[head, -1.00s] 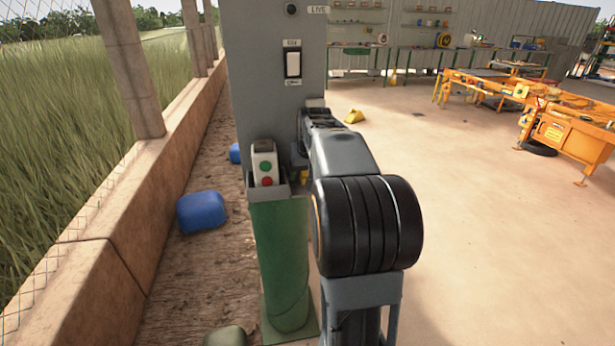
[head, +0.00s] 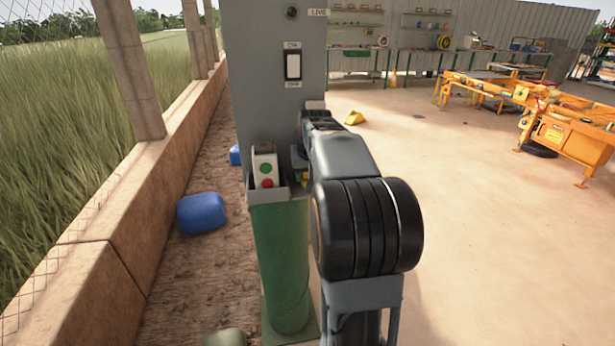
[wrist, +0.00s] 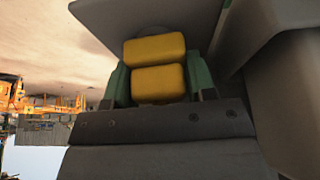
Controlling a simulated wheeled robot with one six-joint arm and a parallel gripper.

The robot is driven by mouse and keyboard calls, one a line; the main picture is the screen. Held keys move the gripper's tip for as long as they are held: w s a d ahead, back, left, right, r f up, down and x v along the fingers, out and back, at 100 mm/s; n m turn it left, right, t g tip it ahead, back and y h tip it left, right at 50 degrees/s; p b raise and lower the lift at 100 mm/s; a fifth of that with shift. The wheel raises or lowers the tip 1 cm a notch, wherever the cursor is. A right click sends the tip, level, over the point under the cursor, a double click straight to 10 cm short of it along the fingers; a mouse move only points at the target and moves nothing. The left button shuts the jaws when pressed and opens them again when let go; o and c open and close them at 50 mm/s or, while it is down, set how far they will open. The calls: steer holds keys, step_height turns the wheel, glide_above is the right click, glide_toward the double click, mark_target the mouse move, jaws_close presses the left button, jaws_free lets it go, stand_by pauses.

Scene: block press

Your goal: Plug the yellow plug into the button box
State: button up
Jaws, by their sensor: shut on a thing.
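The button box (head: 264,169), pale with a green and a red button, sits upright in a grey holder on top of a green post. My gripper (wrist: 159,85) has its green fingers on either side of the yellow plug (wrist: 158,68), which shows as two yellow blocks, and is shut on it. In the head view a small bit of yellow (head: 304,178) shows just right of the button box, mostly hidden by my arm. A grey surface lies close beyond the plug in the wrist view. Whether the plug touches the box's socket cannot be told.
A grey panel (head: 262,100) with a white switch (head: 293,66), a dark round lamp (head: 292,12) and a LIVE label stands behind the post (head: 281,265). A blue container (head: 202,213) lies left by a low wall. Open floor is to the right, with orange machinery (head: 570,135) farther off.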

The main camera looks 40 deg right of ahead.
steer(key=shift+r, duration=0.1)
steer(key=shift+r, duration=0.5)
step_height(320, 180, up, 2)
steer(key=shift+r, duration=0.1)
steer(key=s+d+r+p, duration=0.2)
steer(key=s+d+r, duration=0.7)
steer(key=d, duration=0.1)
steer(key=shift+s+d+r, duration=0.15)
steer(key=shift+d+r, duration=0.1)
steer(key=shift+r, duration=0.05)
steer(key=shift+a, duration=0.1)
